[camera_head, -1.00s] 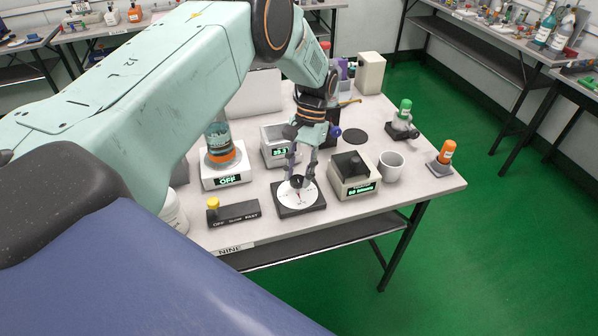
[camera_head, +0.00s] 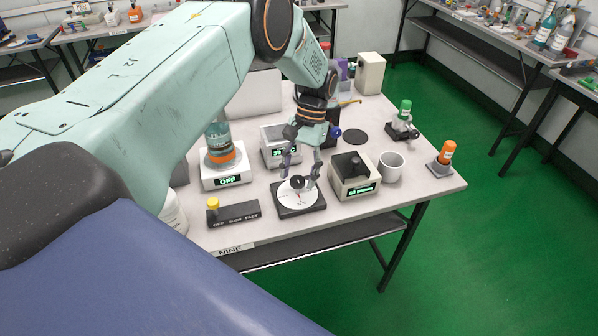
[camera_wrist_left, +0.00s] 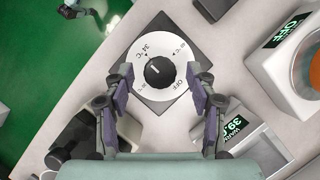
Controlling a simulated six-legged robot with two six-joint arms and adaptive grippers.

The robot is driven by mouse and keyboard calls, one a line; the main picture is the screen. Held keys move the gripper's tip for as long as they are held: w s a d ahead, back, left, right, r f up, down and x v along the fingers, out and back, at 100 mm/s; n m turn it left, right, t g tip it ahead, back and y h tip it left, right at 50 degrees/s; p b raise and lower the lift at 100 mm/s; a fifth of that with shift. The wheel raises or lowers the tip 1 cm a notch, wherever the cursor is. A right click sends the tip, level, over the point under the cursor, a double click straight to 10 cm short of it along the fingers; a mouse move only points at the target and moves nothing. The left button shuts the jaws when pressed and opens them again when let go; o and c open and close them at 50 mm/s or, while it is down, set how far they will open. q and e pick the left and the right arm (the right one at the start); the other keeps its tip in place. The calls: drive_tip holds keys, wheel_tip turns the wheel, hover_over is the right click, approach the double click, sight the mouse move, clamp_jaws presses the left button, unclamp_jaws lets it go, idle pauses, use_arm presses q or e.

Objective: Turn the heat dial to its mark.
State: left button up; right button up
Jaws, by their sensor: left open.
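The heat dial (camera_head: 306,197) is a white disc on a dark square base near the table's front edge, with a black knob (camera_wrist_left: 159,71) at its centre. In the left wrist view the disc carries the words OFF and 34 °C, and a light line on the knob points to the upper left. My left gripper (camera_head: 299,176) is above the dial with its fingers spread. In the left wrist view the fingers (camera_wrist_left: 160,88) stand on either side of the knob, apart from it. My right gripper is not in view.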

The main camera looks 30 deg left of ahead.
use_arm(q)
drive_tip(key=v, duration=1.2)
drive_tip(key=shift+s, duration=0.1)
